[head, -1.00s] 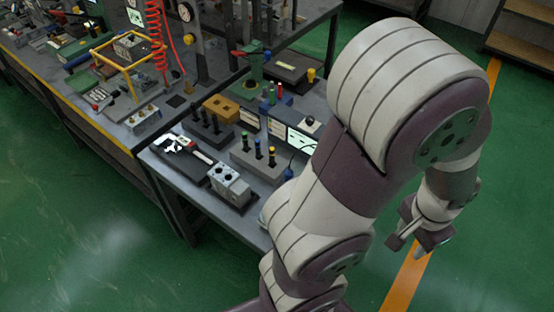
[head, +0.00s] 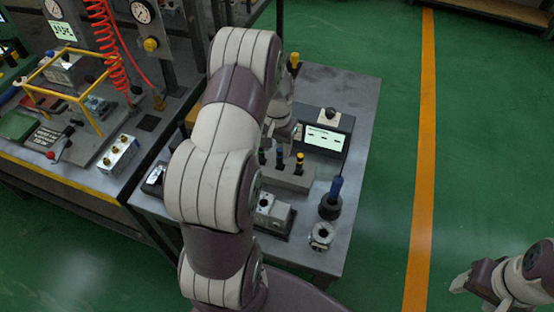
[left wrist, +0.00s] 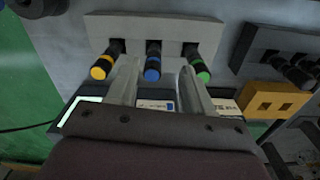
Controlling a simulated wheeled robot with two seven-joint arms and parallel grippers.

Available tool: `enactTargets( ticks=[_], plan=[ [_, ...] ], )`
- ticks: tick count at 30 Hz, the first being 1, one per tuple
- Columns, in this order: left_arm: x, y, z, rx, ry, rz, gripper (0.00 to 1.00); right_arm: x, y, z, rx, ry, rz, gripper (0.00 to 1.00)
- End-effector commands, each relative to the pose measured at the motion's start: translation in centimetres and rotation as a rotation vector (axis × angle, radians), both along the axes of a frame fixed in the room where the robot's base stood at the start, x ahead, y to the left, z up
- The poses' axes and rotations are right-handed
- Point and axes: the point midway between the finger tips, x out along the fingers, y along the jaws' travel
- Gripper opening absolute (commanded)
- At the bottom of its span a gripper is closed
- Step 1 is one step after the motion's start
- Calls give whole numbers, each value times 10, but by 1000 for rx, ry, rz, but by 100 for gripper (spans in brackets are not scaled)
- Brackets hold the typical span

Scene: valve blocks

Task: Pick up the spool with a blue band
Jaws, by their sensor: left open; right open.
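A grey rack (left wrist: 155,28) holds three dark spools in a row in the left wrist view. The spool with a blue band (left wrist: 152,65) is in the middle, between a yellow-banded spool (left wrist: 104,65) and a green-banded spool (left wrist: 197,63). The rack also shows in the head view (head: 284,179), with the blue-banded spool (head: 280,158) in it. My left gripper (left wrist: 158,72) is open, its fingers pointing toward the rack, one on each side of the blue-banded spool in the picture; contact cannot be told. My right gripper (head: 462,283) is open and empty, over the floor at lower right.
A black-framed display (head: 323,140) stands behind the rack. A blue-topped piece in a dark round base (head: 331,205), a metal ring part (head: 321,236) and a grey valve block (head: 274,213) are nearby. My left arm hides the table's left part.

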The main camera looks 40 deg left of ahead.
Motion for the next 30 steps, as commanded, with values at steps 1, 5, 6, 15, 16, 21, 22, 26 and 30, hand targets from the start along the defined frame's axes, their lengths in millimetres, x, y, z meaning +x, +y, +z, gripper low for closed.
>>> enactTargets(
  ticks=[1, 5, 6, 15, 16, 21, 22, 26, 30],
  plan=[
    [0, 0, -6, 0, 2, -1, 51, 0, 0, 2, 0, 0, 0, 59],
    [0, 0, -20, -2, 3, 0, 51, 0, 0, 6, 0, 0, 0, 59],
    [0, 0, -27, -1, 2, 0, 51, 0, 0, 8, 0, 0, 0, 59],
    [2, 1, -66, 0, -2, 0, 51, 0, 0, 13, 0, 0, 0, 59],
    [2, 1, -66, 1, -2, 0, 51, 0, 0, 13, 0, 0, 0, 59],
    [2, 1, -66, 1, -2, 0, 34, 0, 0, 13, 0, 0, 0, 59],
    [2, 1, -66, 1, -2, 0, 25, 0, 0, 13, 0, 0, 0, 59],
    [2, 1, -65, 1, -2, 0, 0, 0, 0, 13, 0, 0, 0, 59],
    [2, 1, -65, 1, -2, 0, 0, 0, 0, 13, 0, 0, 0, 59]
  ],
)
